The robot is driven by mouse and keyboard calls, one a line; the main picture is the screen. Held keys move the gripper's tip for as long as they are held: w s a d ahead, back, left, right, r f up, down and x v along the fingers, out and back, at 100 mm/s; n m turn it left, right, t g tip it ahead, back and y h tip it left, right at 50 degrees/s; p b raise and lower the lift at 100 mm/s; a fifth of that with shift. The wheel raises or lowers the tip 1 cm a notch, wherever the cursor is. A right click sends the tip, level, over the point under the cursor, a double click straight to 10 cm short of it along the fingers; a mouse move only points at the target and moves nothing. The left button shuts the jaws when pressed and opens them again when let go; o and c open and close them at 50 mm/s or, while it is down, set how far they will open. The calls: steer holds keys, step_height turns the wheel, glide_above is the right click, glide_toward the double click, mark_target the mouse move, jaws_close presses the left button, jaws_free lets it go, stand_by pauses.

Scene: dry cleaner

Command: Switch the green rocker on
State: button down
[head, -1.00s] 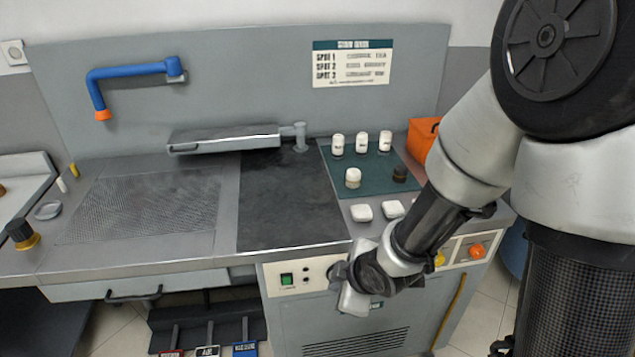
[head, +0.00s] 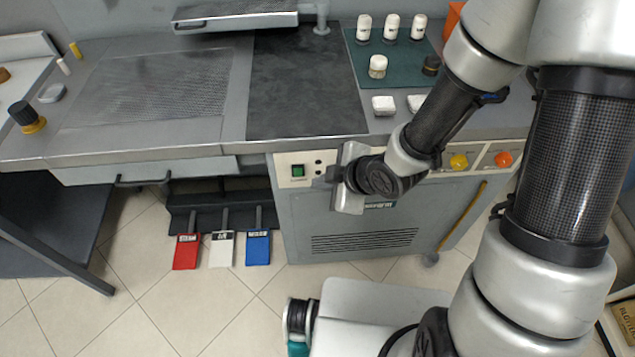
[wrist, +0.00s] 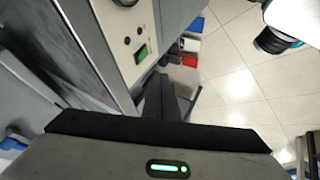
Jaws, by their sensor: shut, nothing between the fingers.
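The green rocker (head: 297,171) sits in a cream panel (head: 312,183) on the front of the grey cabinet, below the worktop edge. In the wrist view the green rocker (wrist: 141,53) shows up and left of the fingers. Which way it is tipped is too small to tell. In the wrist view my gripper's dark fingers (wrist: 163,97) are together and empty. No contact with the rocker shows.
Two dark round parts (head: 319,167) sit right of the rocker. A yellow knob (head: 459,161) and an orange knob (head: 503,159) are farther right. Red (head: 186,251), white (head: 221,248) and blue (head: 258,247) pedals stand below left.

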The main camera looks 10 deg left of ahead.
mark_target(298, 172)
steer(key=shift+w+a+f+b, duration=0.9)
steer(key=shift+w+f+b, duration=0.15)
steer(key=shift+w, duration=0.2)
steer(key=shift+w+a+f+b, duration=0.85)
steer(key=shift+w+f+b, duration=0.05)
steer(key=shift+w+f, duration=0.3)
steer(key=shift+w+a+f+b, duration=0.9)
steer(key=shift+w+f+b, duration=0.15)
steer(key=shift+w, duration=0.2)
